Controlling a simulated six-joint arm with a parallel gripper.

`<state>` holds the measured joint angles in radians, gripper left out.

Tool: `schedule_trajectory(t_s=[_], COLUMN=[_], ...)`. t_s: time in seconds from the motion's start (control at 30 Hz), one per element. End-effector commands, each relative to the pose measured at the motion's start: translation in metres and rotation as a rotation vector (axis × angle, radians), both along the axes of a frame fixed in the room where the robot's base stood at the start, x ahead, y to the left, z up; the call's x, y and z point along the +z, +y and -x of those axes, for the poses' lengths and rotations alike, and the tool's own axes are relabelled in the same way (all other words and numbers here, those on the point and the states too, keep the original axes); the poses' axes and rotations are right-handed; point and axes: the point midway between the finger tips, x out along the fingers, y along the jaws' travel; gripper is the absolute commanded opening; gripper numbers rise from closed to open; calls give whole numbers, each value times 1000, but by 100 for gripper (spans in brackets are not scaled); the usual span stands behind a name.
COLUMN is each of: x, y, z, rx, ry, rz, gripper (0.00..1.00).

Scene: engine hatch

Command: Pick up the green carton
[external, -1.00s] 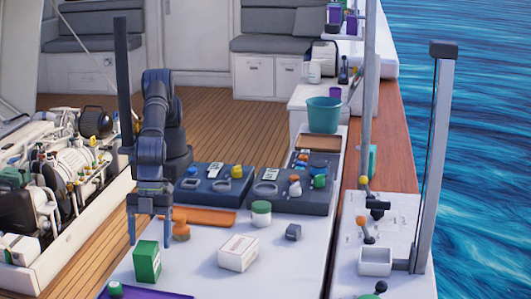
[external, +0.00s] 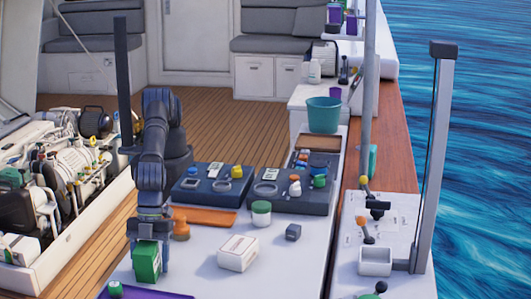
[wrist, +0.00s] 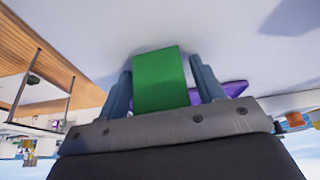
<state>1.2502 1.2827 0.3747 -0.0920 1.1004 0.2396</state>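The green carton (external: 147,263) stands upright on the white table near its left front. My gripper (external: 149,250) is lowered over it, with the fingers on either side. In the wrist view the carton (wrist: 161,80) sits between the two fingers of my gripper (wrist: 160,92). The fingers look open, with a narrow gap beside the carton. Part of the carton's upper side is hidden by my gripper in the external view.
A white box (external: 238,253), an orange stamp-like object (external: 181,224) and a green-lidded jar (external: 261,213) stand to the right. A purple tray (external: 150,294) lies in front. Dark trays of parts (external: 215,187) stand behind.

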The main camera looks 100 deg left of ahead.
Motion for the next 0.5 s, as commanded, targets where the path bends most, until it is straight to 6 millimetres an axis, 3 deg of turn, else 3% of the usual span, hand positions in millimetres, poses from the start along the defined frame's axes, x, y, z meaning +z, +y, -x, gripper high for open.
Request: schedule_trajectory(t_s=[0.03,0.2,0.5], x=[0,0,3], y=[0,0,0], z=[0,0,0], rx=[0,0,0], ry=[0,0,0], rz=[0,0,1], gripper=[51,20,20])
